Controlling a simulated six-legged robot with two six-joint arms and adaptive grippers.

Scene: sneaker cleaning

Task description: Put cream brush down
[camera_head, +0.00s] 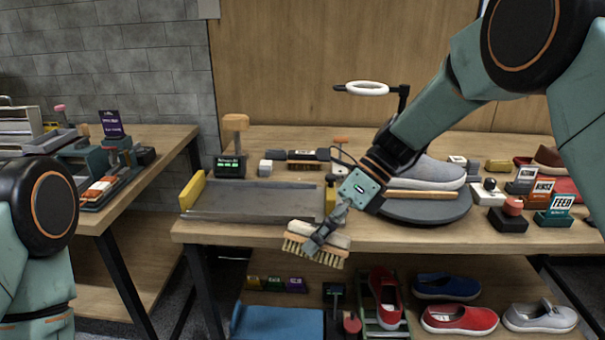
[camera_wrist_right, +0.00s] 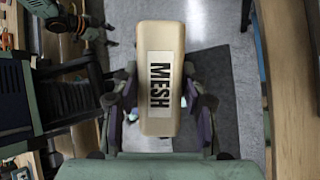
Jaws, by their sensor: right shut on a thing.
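My right gripper (camera_head: 324,234) is shut on the cream brush (camera_head: 302,229), just in front of the worktable's front edge. The brush has a cream block with tan bristles facing down and is slightly tilted. In the right wrist view the cream brush (camera_wrist_right: 160,60) shows its back with a "MESH" label, between the dark fingers. A grey tray (camera_head: 255,203) with yellow end blocks lies on the table behind and left of the brush. My left arm shows at the left edge, but its gripper is out of view.
A grey sneaker (camera_head: 425,172) sits on a dark round turntable (camera_head: 428,210) at right. Behind the tray lies a dark brush (camera_head: 303,160). Label stands, including "FEED" (camera_head: 556,208), fill the right side. Shoes (camera_head: 459,320) and a blue item (camera_head: 278,323) are below. The tray's middle is clear.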

